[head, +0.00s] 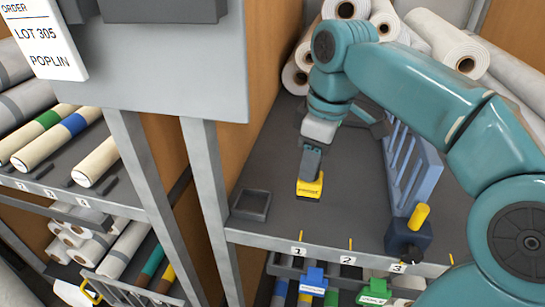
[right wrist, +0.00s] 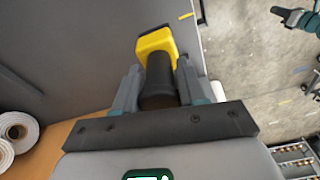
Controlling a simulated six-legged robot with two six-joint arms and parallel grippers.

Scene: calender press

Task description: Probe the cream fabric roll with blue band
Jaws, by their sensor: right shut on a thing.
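The cream fabric roll with blue band (head: 48,146) lies on the left shelf, beside a cream roll with a green band (head: 28,138) and a plainer cream roll (head: 95,163). My right gripper (head: 311,162) is shut on a probe with a yellow head (head: 310,188). In the right wrist view, the gripper (right wrist: 160,85) clasps its dark handle, and the yellow head (right wrist: 157,42) points away. The head is over the dark right-hand worktop, well apart from the blue-banded roll; I cannot tell whether it touches the surface. My left gripper is not in view.
Grey machine posts (head: 212,190) stand between the left shelf and the worktop (head: 345,215). The worktop bears a small dark tray (head: 250,205), a blue slatted rack (head: 411,165) and a dark block with a yellow handle (head: 408,238). White rolls (head: 445,45) are stacked behind.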

